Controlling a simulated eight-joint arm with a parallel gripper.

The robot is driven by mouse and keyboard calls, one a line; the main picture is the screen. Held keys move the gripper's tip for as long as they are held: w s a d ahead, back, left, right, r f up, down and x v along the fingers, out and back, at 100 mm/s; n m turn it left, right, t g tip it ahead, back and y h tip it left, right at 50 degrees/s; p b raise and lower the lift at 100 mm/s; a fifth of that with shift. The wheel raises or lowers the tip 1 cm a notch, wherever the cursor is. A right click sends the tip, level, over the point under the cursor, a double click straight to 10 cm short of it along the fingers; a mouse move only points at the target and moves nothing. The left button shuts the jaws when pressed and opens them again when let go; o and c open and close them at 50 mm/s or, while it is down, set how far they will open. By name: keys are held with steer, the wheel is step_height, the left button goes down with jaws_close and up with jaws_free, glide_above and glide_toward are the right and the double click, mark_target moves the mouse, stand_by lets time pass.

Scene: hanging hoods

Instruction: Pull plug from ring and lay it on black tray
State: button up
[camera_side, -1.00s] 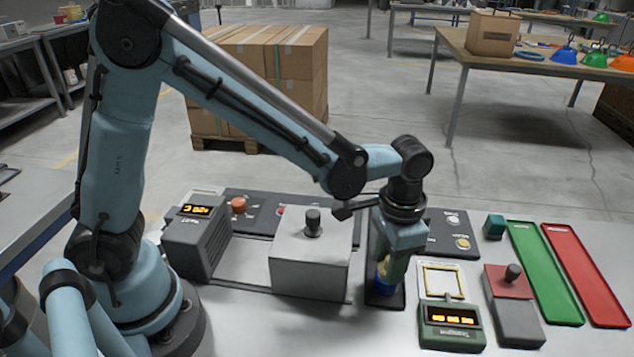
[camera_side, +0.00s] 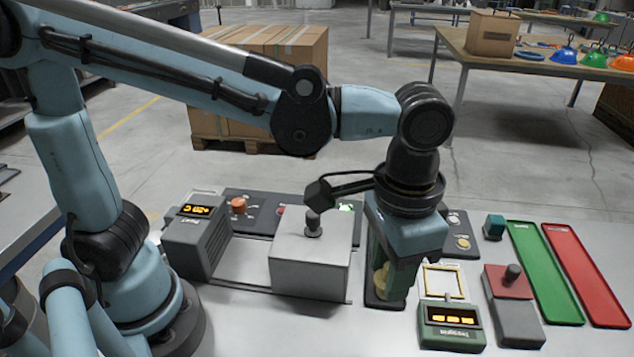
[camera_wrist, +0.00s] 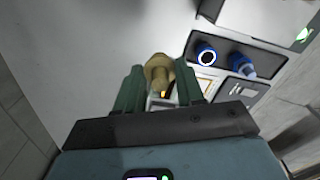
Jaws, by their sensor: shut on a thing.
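The brass-coloured plug (camera_wrist: 158,72) is clamped between the green fingers of my gripper (camera_wrist: 157,90) in the wrist view. In the side view, my gripper (camera_side: 390,275) hangs over a black base (camera_side: 385,304), with the yellowish plug (camera_side: 385,282) partly hidden by a finger. I cannot tell which dark surface is the black tray.
A grey block with a black knob (camera_side: 312,225) stands left of my gripper. To the right are a yellow-framed plate (camera_side: 443,281), a green display box (camera_side: 452,325), and a red-topped grey block (camera_side: 512,300). Green (camera_side: 545,270) and red (camera_side: 588,270) trays lie farther right.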

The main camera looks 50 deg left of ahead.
steer(key=shift+s+d+r, duration=0.2)
steer(key=shift+s+r, duration=0.1)
steer(key=shift+r, duration=2.4)
steer(key=w+a+f+n, duration=0.4)
steer(key=w+a, duration=0.2)
steer(key=w, duration=0.1)
steer(key=w+a+f+n, duration=0.4)
steer(key=w+a+n, duration=0.1)
steer(key=w+a, duration=0.1)
steer(key=w+a+f+n, duration=0.4)
steer(key=w+a+f, duration=0.1)
steer(key=w, duration=0.3)
steer(key=shift+a+f, duration=0.1)
steer(key=shift+a, duration=0.55)
steer(key=shift+w+a+f, duration=0.2)
steer(key=shift+a+f, duration=0.15)
steer(key=shift+f, duration=1.95)
